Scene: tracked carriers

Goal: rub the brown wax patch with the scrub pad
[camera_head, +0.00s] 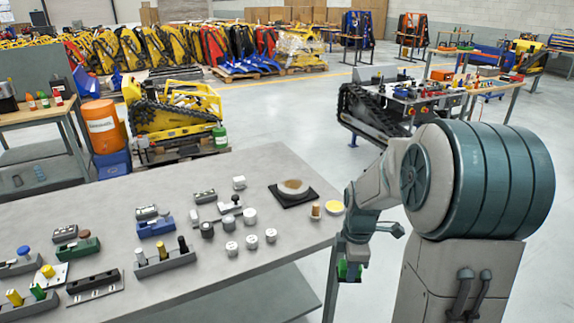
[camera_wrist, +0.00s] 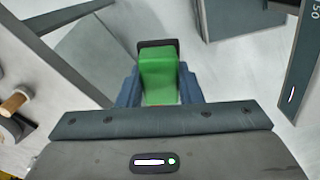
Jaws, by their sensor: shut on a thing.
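The brown wax patch (camera_head: 293,186) is a round tan-brown spot on a dark square plate (camera_head: 283,197) near the right end of the grey table. My gripper (camera_head: 349,271) hangs beside the table's right edge, to the right of and lower in the picture than the patch. It is shut on the scrub pad, a green block (camera_wrist: 158,78) with a dark end, held between two blue-grey fingers in the wrist view. The pad is apart from the patch. In the head view only a small green part of the pad shows. The patch is not visible in the wrist view.
Blocks with pegs stand at left. The table's front right is bare. Open floor lies beyond the table.

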